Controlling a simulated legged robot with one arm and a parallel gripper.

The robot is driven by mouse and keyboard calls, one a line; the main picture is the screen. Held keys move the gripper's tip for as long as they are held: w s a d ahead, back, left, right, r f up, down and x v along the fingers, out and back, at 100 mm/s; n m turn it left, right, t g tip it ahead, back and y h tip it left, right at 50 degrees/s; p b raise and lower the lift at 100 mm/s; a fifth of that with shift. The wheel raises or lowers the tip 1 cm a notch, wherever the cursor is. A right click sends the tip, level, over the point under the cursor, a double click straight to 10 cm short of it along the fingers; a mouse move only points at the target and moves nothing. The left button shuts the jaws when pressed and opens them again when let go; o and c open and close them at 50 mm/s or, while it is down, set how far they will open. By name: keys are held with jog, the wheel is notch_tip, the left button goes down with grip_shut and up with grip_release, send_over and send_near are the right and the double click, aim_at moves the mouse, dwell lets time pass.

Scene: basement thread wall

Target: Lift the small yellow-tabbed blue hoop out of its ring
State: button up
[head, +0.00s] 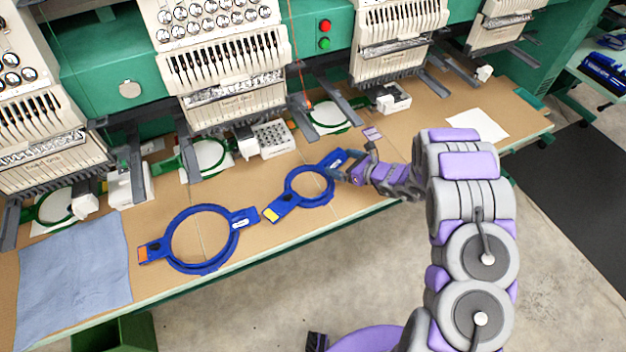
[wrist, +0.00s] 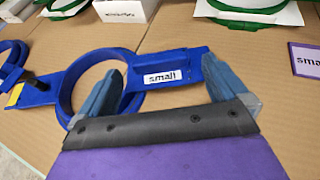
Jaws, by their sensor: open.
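The small blue hoop (head: 309,186) lies flat on the cardboard-covered table, with a yellow tab (head: 271,214) at its left end. In the wrist view the hoop's blue ring (wrist: 66,104) shows beside a white label reading "small" (wrist: 162,77). Whether the inner hoop sits fully inside an outer ring is hard to tell. My gripper (head: 354,169) is open at the right side of the hoop. In the wrist view my gripper (wrist: 165,88) has one finger over the ring's right part and the other right of the label. I cannot tell if it touches.
A larger blue hoop with an orange tab (head: 172,243) lies to the left, near blue cloth (head: 75,275). Embroidery machine heads (head: 235,85) and green hoops (head: 205,155) stand along the back. A purple-edged card (wrist: 307,60) lies right. Bare cardboard (head: 395,155) is behind my gripper.

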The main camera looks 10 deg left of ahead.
jog(key=shift+x, duration=1.45)
jog(key=shift+r, duration=0.1)
jog(key=c, duration=1.1)
